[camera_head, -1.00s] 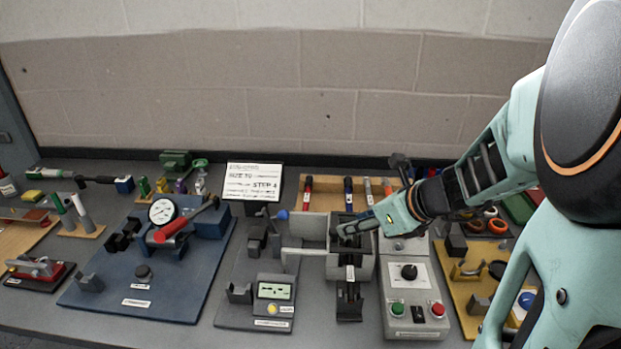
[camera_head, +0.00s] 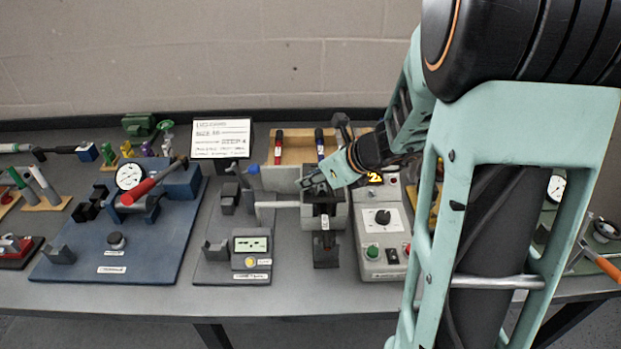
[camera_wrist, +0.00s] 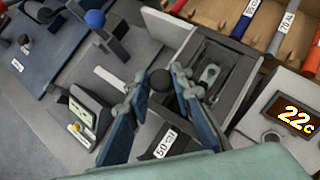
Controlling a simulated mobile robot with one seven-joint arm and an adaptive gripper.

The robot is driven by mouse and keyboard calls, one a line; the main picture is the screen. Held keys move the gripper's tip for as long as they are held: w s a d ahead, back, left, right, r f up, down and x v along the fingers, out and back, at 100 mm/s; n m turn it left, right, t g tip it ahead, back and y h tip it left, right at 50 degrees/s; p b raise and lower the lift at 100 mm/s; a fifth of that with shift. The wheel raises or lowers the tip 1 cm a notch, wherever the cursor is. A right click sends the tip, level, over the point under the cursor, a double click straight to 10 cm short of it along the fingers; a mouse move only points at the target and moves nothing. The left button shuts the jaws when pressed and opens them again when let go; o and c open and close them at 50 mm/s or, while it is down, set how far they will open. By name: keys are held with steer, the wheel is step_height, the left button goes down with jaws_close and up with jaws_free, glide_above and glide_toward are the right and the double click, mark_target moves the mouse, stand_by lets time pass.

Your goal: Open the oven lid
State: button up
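The oven appears to be the small grey box (camera_head: 337,212) at mid-bench, beside the control unit. In the wrist view its top (camera_wrist: 235,62) shows a dark recess with a metal piece inside. A pale upright panel (camera_head: 280,179) stands at its left; it may be the lid, but I cannot tell for sure.
The control unit (camera_head: 382,245) with dial and buttons stands close on the right; its display (camera_wrist: 294,116) reads 22 C. A meter (camera_head: 251,244) stands at front left, a blue-tipped lever (camera_head: 254,168) behind it. A sign (camera_head: 221,138) and tool rack (camera_head: 300,146) stand behind.

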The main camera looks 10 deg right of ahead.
jaws_close()
steer(key=w+a, duration=0.2)
steer(key=a, duration=0.7)
steer(key=shift+a+b, duration=0.2)
steer(key=shift+b, duration=0.15)
steer(key=o, duration=0.6)
jaws_free()
steer(key=shift+s, duration=0.1)
steer(key=shift+d+r, duration=0.1)
steer(key=shift+v, duration=3.7)
